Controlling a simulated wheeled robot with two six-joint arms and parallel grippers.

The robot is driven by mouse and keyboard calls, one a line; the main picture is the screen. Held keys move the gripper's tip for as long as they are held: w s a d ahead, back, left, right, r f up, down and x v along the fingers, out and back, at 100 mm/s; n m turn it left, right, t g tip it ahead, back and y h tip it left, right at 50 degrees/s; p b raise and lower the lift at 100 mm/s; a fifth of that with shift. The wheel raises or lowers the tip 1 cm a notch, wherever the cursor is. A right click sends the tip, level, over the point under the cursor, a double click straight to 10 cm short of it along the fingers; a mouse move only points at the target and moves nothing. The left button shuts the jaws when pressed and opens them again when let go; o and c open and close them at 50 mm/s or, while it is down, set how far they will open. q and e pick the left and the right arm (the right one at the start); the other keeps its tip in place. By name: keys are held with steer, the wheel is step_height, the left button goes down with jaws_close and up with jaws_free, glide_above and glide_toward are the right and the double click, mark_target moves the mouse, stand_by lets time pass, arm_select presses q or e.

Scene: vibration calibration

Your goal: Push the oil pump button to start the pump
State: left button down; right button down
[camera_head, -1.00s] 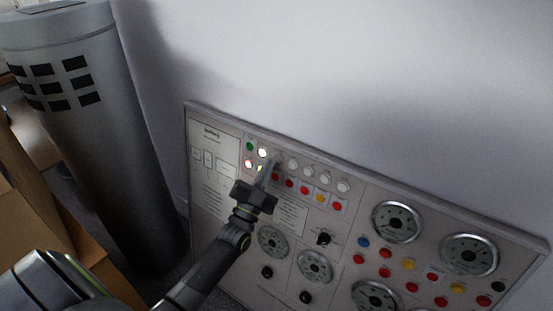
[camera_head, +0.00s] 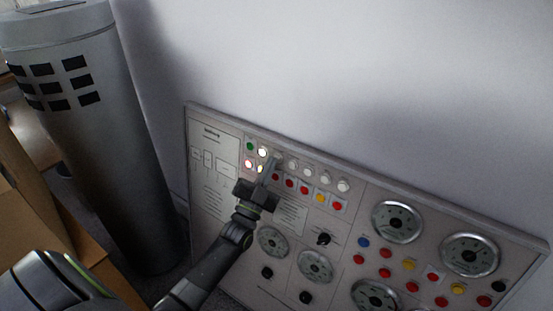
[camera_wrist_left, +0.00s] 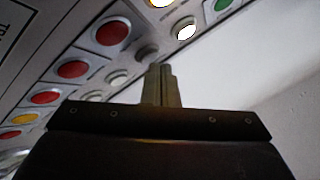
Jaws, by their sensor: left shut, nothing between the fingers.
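The control panel (camera_head: 216,209) leans against the wall, with rows of round buttons. Labels are too small to read, so I cannot tell which is the oil pump button. A lit white button (camera_head: 262,152) sits beside a green one (camera_head: 250,146); a lit red one (camera_head: 248,163) and a lit pale yellow one (camera_head: 260,169) are below. My left gripper (camera_head: 272,163) is shut and empty, its tips over the upper button row. In the left wrist view the fingers (camera_wrist_left: 161,85) point at the panel close to a grey button (camera_wrist_left: 147,53); contact cannot be told. My right gripper is not in view.
Right of the fingers are several unlit white buttons (camera_head: 308,170) above a red and yellow row (camera_head: 304,190). Gauges (camera_head: 397,222) and knobs (camera_head: 323,238) fill the lower and right panel. A grey cylinder (camera_head: 150,190) and brown boxes (camera_head: 40,215) stand at left.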

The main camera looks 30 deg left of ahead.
arm_select(q)
steer(key=shift+w, duration=0.35)
steer(key=shift+s, duration=0.1)
stand_by(0.5)
steer(key=shift+s+r+p, duration=0.1)
steer(key=shift+s+p, duration=0.4)
steer(key=shift+s, duration=0.2)
steer(key=s+p, duration=0.2)
steer(key=s, duration=0.1)
steer(key=s+r+p, duration=0.1)
steer(key=s, duration=0.1)
steer(key=shift+a, duration=0.25)
stand_by(0.4)
